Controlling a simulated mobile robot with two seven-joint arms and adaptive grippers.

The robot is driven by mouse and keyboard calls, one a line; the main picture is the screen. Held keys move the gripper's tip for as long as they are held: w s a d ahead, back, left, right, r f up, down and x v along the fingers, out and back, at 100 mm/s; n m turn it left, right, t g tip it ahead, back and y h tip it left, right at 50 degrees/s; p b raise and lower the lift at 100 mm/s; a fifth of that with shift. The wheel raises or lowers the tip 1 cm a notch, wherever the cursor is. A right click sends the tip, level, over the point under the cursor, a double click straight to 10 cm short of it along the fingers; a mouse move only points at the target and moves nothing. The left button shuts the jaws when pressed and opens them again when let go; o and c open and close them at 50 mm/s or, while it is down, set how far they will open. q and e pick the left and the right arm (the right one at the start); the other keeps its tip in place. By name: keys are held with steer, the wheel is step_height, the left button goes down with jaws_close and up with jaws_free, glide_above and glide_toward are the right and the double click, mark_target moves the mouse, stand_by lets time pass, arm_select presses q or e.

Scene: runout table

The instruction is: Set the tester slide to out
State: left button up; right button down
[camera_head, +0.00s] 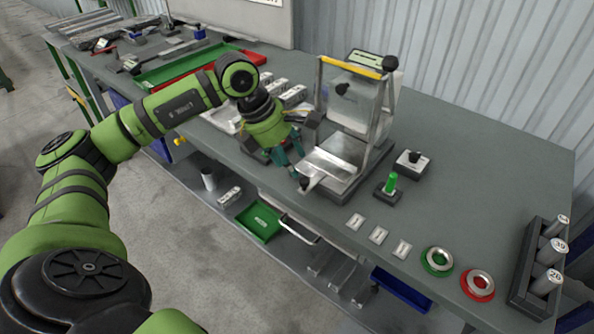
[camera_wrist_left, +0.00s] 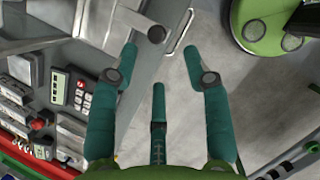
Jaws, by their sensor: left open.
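The tester (camera_head: 358,100) stands on the grey table, with a clear panel and a yellow bar on top. Its bright metal slide (camera_head: 335,160) lies low at the front, and a short handle with a dark round knob (camera_head: 304,184) sticks out toward the table's front edge. My left gripper (camera_head: 288,155) is open and empty, just left of the slide and behind the knob, apart from it. In the left wrist view the teal fingers (camera_wrist_left: 160,60) are spread, and the knob (camera_wrist_left: 156,34) shows just beyond them, with part of the slide (camera_wrist_left: 98,18) at the top.
A green button post (camera_head: 391,183) and a black-knobbed box (camera_head: 413,160) stand right of the tester. Small plates, a green ring (camera_head: 437,261), a red ring (camera_head: 478,284) and a rack of cylinders (camera_head: 525,270) lie farther right. White parts (camera_head: 290,95) sit behind my gripper.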

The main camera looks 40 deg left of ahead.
arm_select(q)
steer(key=v, duration=0.5)
steer(key=shift+s+r, duration=0.1)
steer(key=shift+r, duration=0.15)
